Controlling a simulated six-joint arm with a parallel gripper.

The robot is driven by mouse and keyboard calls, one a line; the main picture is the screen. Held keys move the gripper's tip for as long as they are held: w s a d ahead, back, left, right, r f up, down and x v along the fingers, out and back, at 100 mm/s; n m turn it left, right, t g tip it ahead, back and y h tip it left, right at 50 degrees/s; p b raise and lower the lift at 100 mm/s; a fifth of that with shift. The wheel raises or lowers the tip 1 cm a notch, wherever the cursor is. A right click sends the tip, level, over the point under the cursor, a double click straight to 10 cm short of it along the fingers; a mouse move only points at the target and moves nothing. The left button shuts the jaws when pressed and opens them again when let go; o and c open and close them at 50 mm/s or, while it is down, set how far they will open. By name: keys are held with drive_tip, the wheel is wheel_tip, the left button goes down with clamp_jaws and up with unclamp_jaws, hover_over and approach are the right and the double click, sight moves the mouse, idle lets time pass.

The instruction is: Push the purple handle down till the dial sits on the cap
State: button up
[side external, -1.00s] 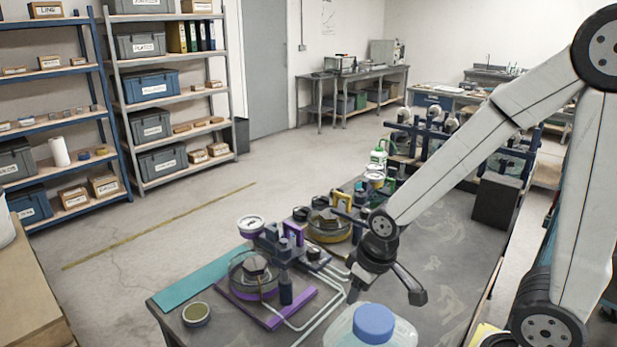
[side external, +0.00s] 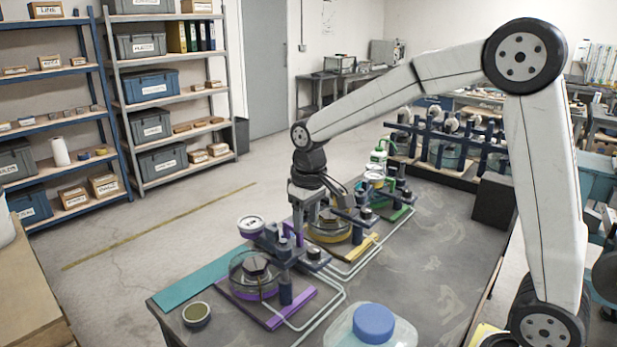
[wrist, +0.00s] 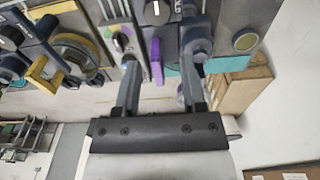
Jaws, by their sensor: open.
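The purple handle (wrist: 157,73) stands on the nearest lever frame. In the wrist view it lies between the two spread fingers of my gripper (wrist: 161,66), and I see no clear contact. In the side view my gripper (side external: 300,222) is over this frame and partly hides the handle (side external: 286,229). The white-faced, purple-rimmed dial (side external: 250,224) is raised above the dark cap (side external: 256,263), with a gap between them. The cap sits on a glass vessel on the purple base (side external: 265,312).
A yellow-handled frame with a yellow base (side external: 352,257) stands just behind, with a green-based one beyond it. Clear tubes run along the bench. A blue-capped jug (side external: 373,322) is at the front, a small round tin (side external: 196,315) at front left.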

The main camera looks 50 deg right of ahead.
wheel_tip(320, 180, up, 5)
hover_over(296, 248)
drive_tip(key=w+d, duration=0.1)
drive_tip(key=w, duration=0.1)
drive_tip(key=shift+g, duration=0.4)
drive_tip(key=shift+f, duration=0.15)
drive_tip(key=shift+f, duration=3.8)
drive_tip(key=shift+c, duration=0.2)
clamp_jaws()
